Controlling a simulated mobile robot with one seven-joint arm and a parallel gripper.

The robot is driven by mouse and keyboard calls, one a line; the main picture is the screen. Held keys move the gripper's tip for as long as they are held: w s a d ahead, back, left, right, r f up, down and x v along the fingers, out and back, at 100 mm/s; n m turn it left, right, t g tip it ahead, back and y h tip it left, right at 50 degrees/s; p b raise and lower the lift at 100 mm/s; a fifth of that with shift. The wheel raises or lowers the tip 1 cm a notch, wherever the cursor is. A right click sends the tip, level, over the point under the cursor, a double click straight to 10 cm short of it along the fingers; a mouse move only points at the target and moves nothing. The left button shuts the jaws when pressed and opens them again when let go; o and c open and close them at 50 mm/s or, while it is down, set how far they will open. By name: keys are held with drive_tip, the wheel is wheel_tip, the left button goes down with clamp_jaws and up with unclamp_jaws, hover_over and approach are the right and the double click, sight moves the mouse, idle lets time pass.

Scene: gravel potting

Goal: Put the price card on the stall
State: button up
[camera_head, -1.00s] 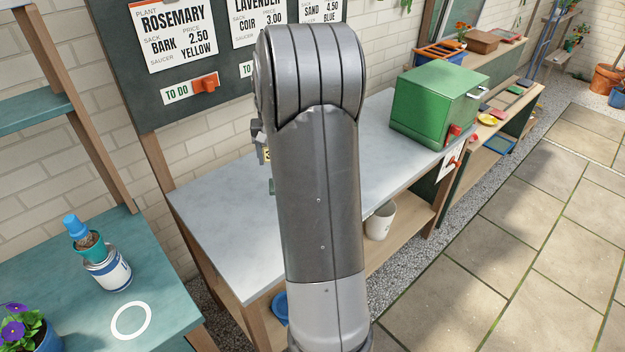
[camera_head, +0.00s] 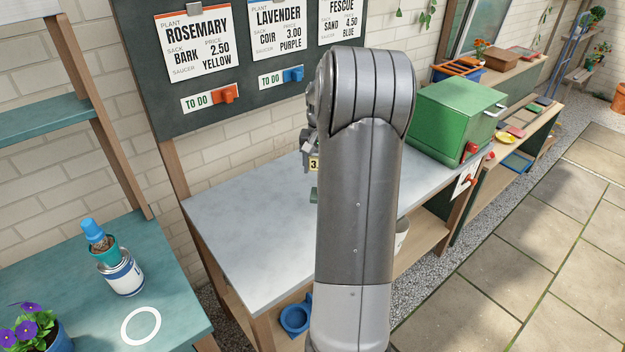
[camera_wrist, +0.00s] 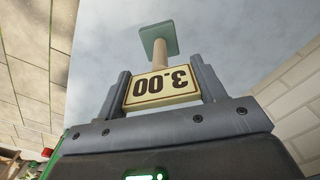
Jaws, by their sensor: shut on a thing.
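The price card (camera_wrist: 162,88) is a small cream plate reading 3.00. It shows upside down in the wrist view, on a wooden stem with a green square foot (camera_wrist: 158,38). My gripper (camera_wrist: 163,88) is shut on the plate, one finger at each side. In the head view, part of the card (camera_head: 314,164) shows left of my arm, with its foot below, above the grey bench top (camera_head: 250,225). My arm hides much of the gripper there. I cannot tell which surface is the stall; a teal table (camera_head: 70,275) bears a white ring mark (camera_head: 141,326).
A green box (camera_head: 455,118) stands at the grey bench's right end. A dark board (camera_head: 240,85) with order cards rises behind. The bench's left part is clear.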

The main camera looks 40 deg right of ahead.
sight(311, 167)
drive_tip(key=w+f, duration=0.1)
drive_tip(key=w+a, duration=0.1)
drive_tip(key=shift+w+a+f, duration=0.15)
drive_tip(key=shift+w+f, duration=0.15)
drive_tip(key=shift+f, duration=2.15)
drive_tip(key=o, duration=1.5)
drive_tip(key=shift+c, duration=0.2)
